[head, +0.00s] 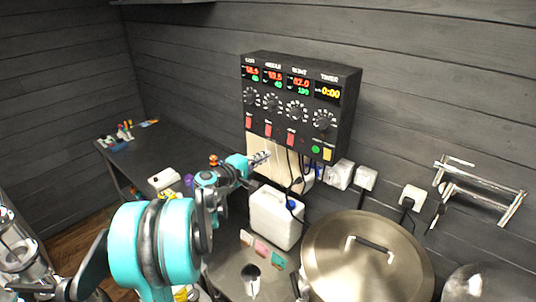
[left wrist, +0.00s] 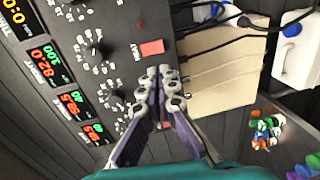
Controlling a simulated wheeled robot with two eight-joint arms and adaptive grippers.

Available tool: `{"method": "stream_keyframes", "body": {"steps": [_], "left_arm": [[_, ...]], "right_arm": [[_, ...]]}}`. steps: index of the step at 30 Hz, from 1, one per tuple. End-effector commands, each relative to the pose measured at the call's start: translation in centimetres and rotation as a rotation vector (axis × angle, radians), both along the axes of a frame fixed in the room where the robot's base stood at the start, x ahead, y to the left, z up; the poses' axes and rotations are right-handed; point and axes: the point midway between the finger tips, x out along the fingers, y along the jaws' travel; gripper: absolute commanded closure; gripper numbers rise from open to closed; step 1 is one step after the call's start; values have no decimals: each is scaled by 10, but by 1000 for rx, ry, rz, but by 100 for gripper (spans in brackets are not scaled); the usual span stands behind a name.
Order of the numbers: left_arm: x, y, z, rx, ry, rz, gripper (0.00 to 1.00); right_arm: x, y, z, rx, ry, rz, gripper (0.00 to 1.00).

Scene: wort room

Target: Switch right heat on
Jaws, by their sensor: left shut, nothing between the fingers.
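The black control box (head: 300,105) hangs on the wall with lit displays, knobs and a row of three red switches. The right heat switch (head: 291,139) is the rightmost red one; I cannot tell its position. In the left wrist view, a red switch labelled HEAT (left wrist: 152,47) shows just above my fingertips and apart from them; it appears to be the right one. My left gripper (head: 262,158) is shut and empty, just below the box's lower edge; it also shows in the left wrist view (left wrist: 161,73), hiding part of the switch row. My right gripper is not in view.
A green button (head: 315,149) and a yellow one (head: 327,155) sit right of the switches. Cables hang beneath the box. A white canister (head: 275,218) and a large lidded pot (head: 325,255) stand below. Wall plugs (head: 365,178) and a metal rack (head: 480,190) are to the right.

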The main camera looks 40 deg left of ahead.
Motion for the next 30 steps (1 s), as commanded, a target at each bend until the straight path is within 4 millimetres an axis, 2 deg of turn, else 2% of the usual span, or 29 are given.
{"method": "stream_keyframes", "body": {"steps": [9, 15, 21, 30], "left_arm": [[69, -7, -7, 1, 1, -4, 100], [101, -9, -11, 1, 1, -3, 100], [116, -10, -14, 1, 1, -1, 100], [117, -10, -14, 0, 1, -1, 100]], "right_arm": [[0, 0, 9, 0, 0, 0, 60], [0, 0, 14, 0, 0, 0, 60], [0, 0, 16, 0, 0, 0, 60], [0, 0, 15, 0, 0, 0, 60]]}}
